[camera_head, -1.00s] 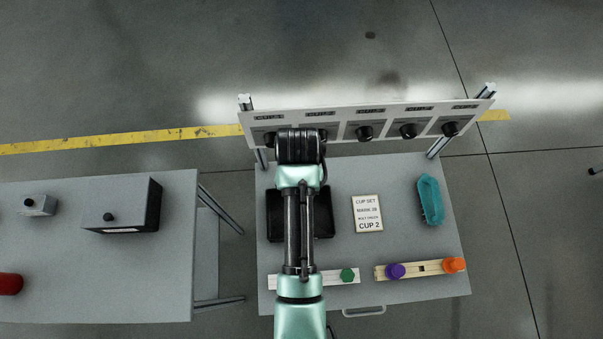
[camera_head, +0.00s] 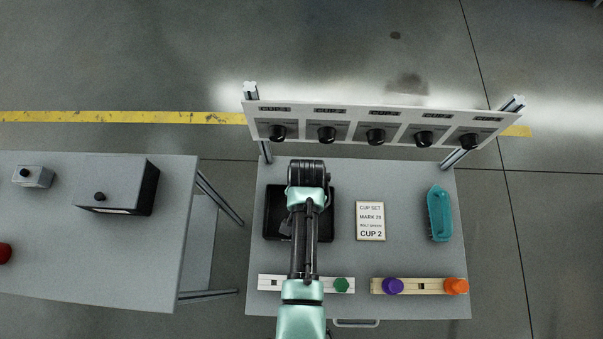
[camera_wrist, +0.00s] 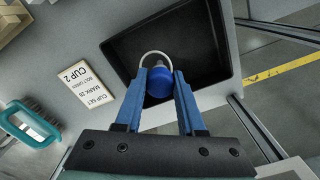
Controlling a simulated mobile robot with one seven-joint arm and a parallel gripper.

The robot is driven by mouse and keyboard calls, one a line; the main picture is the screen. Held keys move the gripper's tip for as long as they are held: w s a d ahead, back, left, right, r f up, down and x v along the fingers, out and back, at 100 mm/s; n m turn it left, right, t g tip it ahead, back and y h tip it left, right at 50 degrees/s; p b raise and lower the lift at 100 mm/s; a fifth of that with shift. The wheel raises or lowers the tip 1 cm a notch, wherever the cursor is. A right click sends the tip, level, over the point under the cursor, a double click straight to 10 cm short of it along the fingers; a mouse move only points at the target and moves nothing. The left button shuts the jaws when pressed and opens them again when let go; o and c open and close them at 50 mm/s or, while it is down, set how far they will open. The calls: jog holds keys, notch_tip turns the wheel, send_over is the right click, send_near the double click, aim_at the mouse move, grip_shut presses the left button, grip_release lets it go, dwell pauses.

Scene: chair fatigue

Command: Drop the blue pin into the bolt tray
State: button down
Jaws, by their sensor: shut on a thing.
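The blue pin (camera_wrist: 160,83) is between the blue fingers of my gripper (camera_wrist: 161,78) in the wrist view, and the gripper is shut on it. A thin pale ring curves around the far side of the pin. The pin and fingertips are over the black bolt tray (camera_wrist: 212,20). How high the pin is above the tray floor cannot be told. In the head view the black bolt tray (camera_head: 274,214) is on the grey table, partly covered by my arm. The pin and my fingers are hidden there.
A sign reading "CUP 2" (camera_head: 370,221) lies right of the tray, with a teal brush (camera_head: 439,213) beyond it. A panel with several black knobs (camera_head: 376,130) stands at the back. Peg rails with a green (camera_head: 341,285), purple (camera_head: 393,286) and orange peg (camera_head: 456,286) lie in front.

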jog(key=shift+f, duration=0.2)
jog(key=shift+c, duration=2.2)
grip_release()
jog(key=shift+r, duration=0.1)
notch_tip(320, 180, up, 13)
jog(key=shift+w, duration=0.1)
